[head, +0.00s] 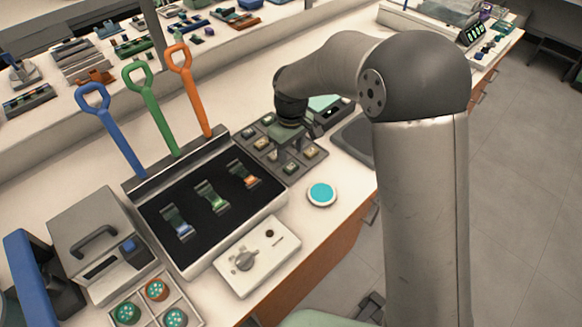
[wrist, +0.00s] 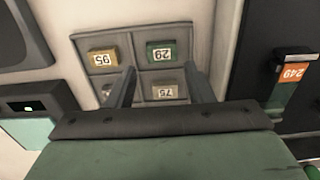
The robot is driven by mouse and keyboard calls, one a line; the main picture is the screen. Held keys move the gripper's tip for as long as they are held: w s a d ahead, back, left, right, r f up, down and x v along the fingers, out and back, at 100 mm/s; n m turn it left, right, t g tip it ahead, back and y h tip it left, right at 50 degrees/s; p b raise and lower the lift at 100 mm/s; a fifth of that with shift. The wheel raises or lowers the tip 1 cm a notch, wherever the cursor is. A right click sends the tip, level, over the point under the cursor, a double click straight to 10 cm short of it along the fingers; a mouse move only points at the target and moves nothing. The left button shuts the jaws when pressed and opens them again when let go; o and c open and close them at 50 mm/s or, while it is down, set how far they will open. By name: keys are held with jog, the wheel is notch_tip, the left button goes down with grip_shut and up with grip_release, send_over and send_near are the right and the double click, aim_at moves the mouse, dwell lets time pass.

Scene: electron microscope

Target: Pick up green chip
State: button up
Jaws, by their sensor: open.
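The green chip (wrist: 162,51) lies in a compartment of the grey tray (wrist: 122,38) in the wrist view, with an upside-down number on its pale label. My gripper (wrist: 160,69) is open and empty above the tray. Its two fingers reach toward the green chip's compartment, one to each side, with the chip beyond their tips in the picture.
A black panel (head: 190,225) with several clips lies left of the tray. A round cyan-topped disc (head: 321,194) and a white box with a knob (head: 257,257) stand in front.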

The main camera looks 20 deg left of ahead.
aim_at(291, 166)
jog(key=f, duration=0.5)
jog(key=shift+s, duration=0.2)
jog(key=c, duration=0.8)
jog(key=shift+o, duration=0.2)
jog(key=shift+r, duration=0.5)
notch_tip(291, 166, up, 2)
jog(key=shift+r, duration=0.2)
jog(key=s+r+b, duration=0.1)
jog(key=s+r, duration=0.8)
jog(key=s, duration=0.5)
jog(key=shift+d+r, duration=0.2)
jog(key=shift+r, duration=0.05)
